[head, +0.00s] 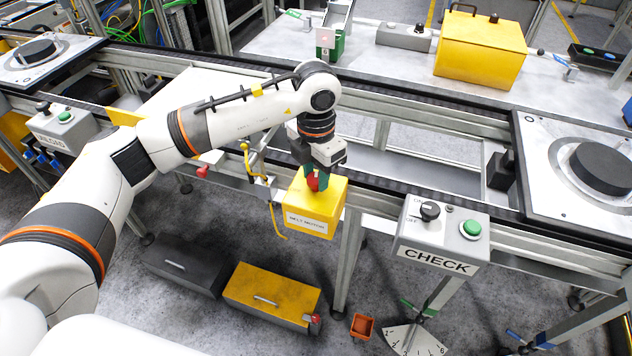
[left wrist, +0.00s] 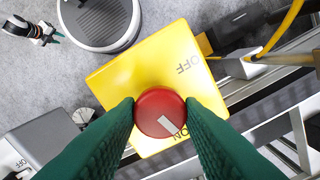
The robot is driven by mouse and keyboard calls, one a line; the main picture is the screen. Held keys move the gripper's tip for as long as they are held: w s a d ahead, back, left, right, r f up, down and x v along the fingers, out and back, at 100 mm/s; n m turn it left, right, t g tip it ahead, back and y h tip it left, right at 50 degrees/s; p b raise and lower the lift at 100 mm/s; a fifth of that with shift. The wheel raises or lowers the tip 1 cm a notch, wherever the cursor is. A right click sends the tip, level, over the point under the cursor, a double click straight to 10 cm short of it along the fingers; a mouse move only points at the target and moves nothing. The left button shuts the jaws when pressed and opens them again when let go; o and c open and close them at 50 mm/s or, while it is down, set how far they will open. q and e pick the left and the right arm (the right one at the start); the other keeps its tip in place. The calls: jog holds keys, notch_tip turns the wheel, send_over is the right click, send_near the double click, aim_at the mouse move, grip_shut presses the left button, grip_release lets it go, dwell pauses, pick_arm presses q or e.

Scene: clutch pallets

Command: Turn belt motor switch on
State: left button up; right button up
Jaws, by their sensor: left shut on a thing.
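The yellow belt motor box (head: 313,208) hangs at the front rail of the conveyor, its label "BELT MOTOR" facing me. On its top is a red round switch knob (left wrist: 160,113) with a white mark. In the left wrist view the mark points down and right, towards the "ON" lettering; "OFF" is on the other side of the knob. My left gripper (head: 316,180) is above the box, its green fingers shut on the knob from both sides. What looks like my right gripper (left wrist: 53,37) shows small at the top left of the left wrist view; its jaws are too small to read.
A grey "CHECK" box (head: 440,235) with a black knob and a green button stands to the right. Dark and yellow drawers (head: 272,290) and an orange bin (head: 362,326) are on the floor below. The conveyor rail runs behind the box.

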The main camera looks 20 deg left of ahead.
aim_at(316, 177)
pick_arm(q)
jog(key=shift+m+b, duration=1.3)
jog(key=shift+m, duration=0.2)
jog(key=shift+r, duration=0.1)
jog(key=o, duration=1)
notch_tip(316, 177, up, 12)
jog(key=b, duration=0.1)
